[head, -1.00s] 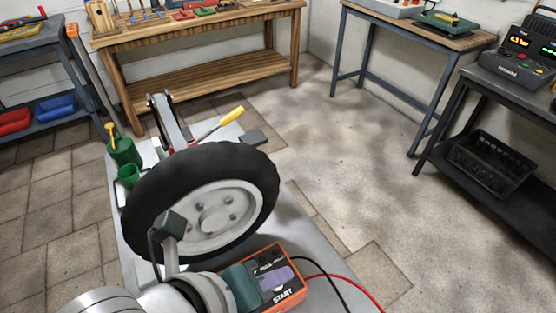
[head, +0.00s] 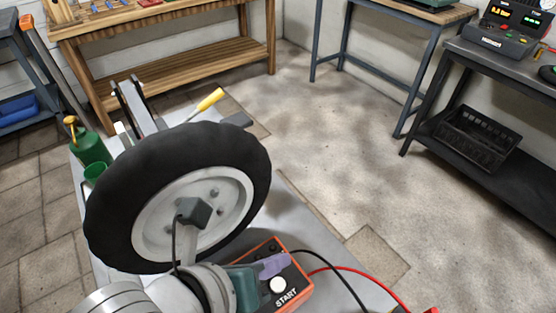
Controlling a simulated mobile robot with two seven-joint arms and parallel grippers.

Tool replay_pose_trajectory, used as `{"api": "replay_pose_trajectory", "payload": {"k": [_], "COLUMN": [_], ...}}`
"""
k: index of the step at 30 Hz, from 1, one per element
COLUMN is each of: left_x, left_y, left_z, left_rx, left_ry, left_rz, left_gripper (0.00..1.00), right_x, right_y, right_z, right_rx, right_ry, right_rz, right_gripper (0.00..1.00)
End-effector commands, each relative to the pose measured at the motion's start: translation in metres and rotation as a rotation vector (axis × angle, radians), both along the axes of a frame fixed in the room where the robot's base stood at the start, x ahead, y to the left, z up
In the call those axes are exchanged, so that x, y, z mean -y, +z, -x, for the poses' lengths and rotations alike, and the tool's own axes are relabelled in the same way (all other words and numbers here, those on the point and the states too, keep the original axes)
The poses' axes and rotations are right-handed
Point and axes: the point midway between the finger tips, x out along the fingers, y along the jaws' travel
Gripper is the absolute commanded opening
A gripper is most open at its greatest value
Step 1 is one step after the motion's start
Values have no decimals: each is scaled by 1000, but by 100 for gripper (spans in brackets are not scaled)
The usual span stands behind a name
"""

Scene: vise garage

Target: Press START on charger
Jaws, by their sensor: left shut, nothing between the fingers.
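The charger (head: 303,285) is an orange box with a black top face, at the bottom centre of the head view. It carries the word START in white, with a round white button (head: 278,286) just above the word. My left gripper (head: 278,264) is shut and empty. Its purple fingers lie over the charger's top face, above the white button in the picture, and leave the button in view. I cannot tell whether the fingertips touch the charger. The gripper's teal body hides the charger's left part. My right gripper is not in view.
A large tyre (head: 115,215) stands upright just behind my left arm. A black cable and a red cable (head: 375,275) run right from the charger. Green containers (head: 90,147) stand left of the tyre. A wooden bench (head: 180,75) and a dark table (head: 460,62) stand farther back, with open floor between.

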Motion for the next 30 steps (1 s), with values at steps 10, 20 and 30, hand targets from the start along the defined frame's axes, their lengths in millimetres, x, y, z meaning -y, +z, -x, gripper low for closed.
{"api": "replay_pose_trajectory", "payload": {"k": [10,20,30], "left_x": [0,0,0], "left_y": [-52,-81,-80], "left_z": [0,0,0], "left_rx": [-2,-2,0], "left_ry": [3,1,1], "left_rz": [2,0,1], "left_gripper": [0,0,0], "right_x": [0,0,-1], "right_y": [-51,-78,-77], "right_z": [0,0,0], "right_rx": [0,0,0], "right_ry": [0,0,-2], "right_rz": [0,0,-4], "right_gripper": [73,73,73]}}
